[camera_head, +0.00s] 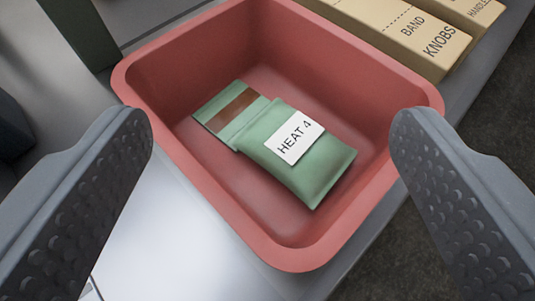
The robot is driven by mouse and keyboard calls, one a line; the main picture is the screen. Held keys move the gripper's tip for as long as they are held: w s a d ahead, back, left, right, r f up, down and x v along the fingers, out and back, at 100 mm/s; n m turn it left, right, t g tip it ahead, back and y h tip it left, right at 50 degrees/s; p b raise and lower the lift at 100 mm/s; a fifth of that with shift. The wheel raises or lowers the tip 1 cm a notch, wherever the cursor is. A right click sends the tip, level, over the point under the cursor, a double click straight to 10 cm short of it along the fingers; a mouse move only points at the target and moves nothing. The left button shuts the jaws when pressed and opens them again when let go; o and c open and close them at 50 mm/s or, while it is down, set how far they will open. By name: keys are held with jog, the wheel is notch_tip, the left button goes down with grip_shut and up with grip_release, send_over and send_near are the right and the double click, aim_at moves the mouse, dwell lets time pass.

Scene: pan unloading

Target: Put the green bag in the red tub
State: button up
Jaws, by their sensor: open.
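The red tub (292,258) stands in the middle of the view on a grey surface. The green bag (318,178) lies flat on the tub's floor, with a white label reading "HEAT 4" and a brown stripe near its upper left end. My gripper (270,130) is open, with one dark, studded finger on each side of the view. The fingers appear to the left and right of the tub, and nothing is between them in their grip. The bag is apart from both fingers.
Cardboard boxes (415,35) marked "BAND", "KNOBS" and a partly cut-off "HANDLE" stand beyond the tub at the upper right. A dark green object (82,30) stands at the upper left. The surface ends at the right, with dark floor beyond.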

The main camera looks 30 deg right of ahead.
jog(key=v, duration=0.6)
jog(key=shift+r, duration=0.15)
jog(key=w+a+r+n+t+y, duration=0.1)
jog(key=w+r+t+y, duration=0.2)
jog(key=r, duration=1.1)
jog(key=w+a+r+n+t+y, duration=0.15)
jog(key=r+y, duration=0.25)
jog(key=r, duration=1.1)
jog(key=s+d+r+n+y, duration=0.1)
jog(key=s+r+n+y, duration=0.1)
jog(key=s+r, duration=0.5)
jog(key=s+d+r+g+h, duration=0.1)
jog(key=s+d+r+h, duration=0.2)
jog(key=s+d+r, duration=0.6)
jog(key=s+r+n, duration=0.1)
jog(key=s+r, duration=0.1)
jog(key=s, duration=0.1)
jog(key=shift+s+r, duration=0.2)
jog(key=shift+s, duration=0.2)
